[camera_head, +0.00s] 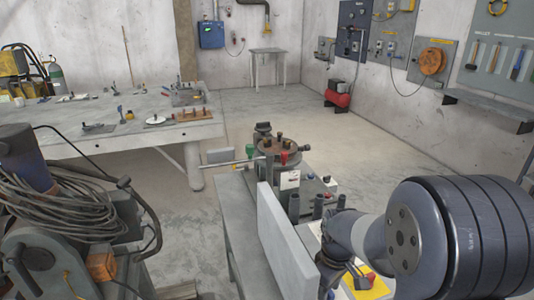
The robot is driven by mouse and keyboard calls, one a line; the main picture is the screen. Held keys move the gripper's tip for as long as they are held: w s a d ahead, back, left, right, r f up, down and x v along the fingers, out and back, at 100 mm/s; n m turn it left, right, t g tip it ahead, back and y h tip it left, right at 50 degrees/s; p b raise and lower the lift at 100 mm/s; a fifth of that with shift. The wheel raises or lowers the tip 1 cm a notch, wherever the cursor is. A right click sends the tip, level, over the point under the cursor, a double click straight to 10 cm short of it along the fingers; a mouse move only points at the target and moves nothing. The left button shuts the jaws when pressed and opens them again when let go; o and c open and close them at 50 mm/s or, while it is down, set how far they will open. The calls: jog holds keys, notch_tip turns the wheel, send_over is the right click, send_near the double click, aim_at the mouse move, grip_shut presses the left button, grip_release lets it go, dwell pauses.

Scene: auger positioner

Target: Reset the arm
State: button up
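My arm (440,235) comes in at the lower right, with a large dark grey joint and a lighter link pointing left. At its end, dark parts that look like my gripper (334,255) are over the near bench, partly hidden by the link. Its fingers cannot be made out, nor whether it holds anything. Beyond it on the bench stands a positioner with a round brown top (281,147) carrying several small knobs. A thin rod sticks out to its left.
An upright light grey panel (285,240) stands along the near bench. Dark cylinders (294,207) stand right of it. A cable-draped machine (50,215) fills the lower left. A long table (110,122) with tools is at the back left. The middle floor (330,120) is clear.

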jog(key=n, duration=1.3)
jog(key=shift+r, duration=1)
